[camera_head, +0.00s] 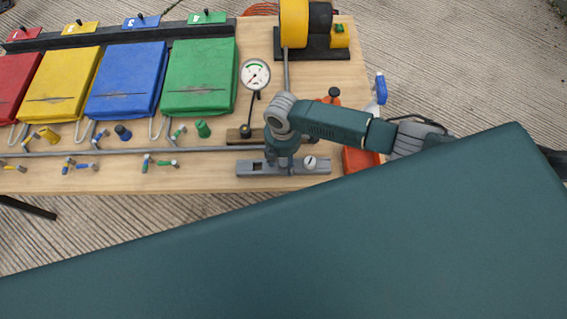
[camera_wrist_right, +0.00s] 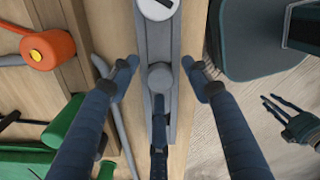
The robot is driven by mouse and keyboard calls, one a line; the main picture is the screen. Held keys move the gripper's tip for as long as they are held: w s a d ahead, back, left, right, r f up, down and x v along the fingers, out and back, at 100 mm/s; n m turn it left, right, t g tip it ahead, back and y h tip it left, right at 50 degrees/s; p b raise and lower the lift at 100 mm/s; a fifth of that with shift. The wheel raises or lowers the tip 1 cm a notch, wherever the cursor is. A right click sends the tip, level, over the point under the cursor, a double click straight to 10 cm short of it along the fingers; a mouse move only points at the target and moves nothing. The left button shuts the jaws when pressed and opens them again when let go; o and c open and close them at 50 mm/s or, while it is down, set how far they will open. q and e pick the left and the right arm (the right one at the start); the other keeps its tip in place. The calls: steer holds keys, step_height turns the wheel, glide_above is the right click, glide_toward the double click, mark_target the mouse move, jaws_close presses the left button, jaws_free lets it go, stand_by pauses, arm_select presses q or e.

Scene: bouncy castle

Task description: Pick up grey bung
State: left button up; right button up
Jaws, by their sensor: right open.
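A grey round knob-like piece (camera_wrist_right: 160,77), which looks like the grey bung, sits upright in a narrow grey fixture (camera_wrist_right: 166,42). My right gripper (camera_wrist_right: 160,65) is open above it, with one fingertip on each side and a visible gap to both. In the head view my right gripper (camera_head: 283,160) points down over the grey fixture (camera_head: 256,168) and hides the bung. What looks like my left gripper (camera_wrist_right: 283,112) shows at the right edge of the wrist view, away from the bench, its fingers apart and empty.
A white slotted knob (camera_head: 310,162) is on the fixture's right end. A round gauge (camera_head: 255,73) stands behind. An orange part (camera_wrist_right: 48,47) and a green bung (camera_head: 203,129) lie nearby. Red, yellow, blue and green bags (camera_head: 199,77) fill the bench's left.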

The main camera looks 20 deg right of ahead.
steer(key=shift+c, duration=0.5)
steer(key=c, duration=0.9)
steer(key=shift+r, duration=0.1)
steer(key=shift+c, duration=0.2)
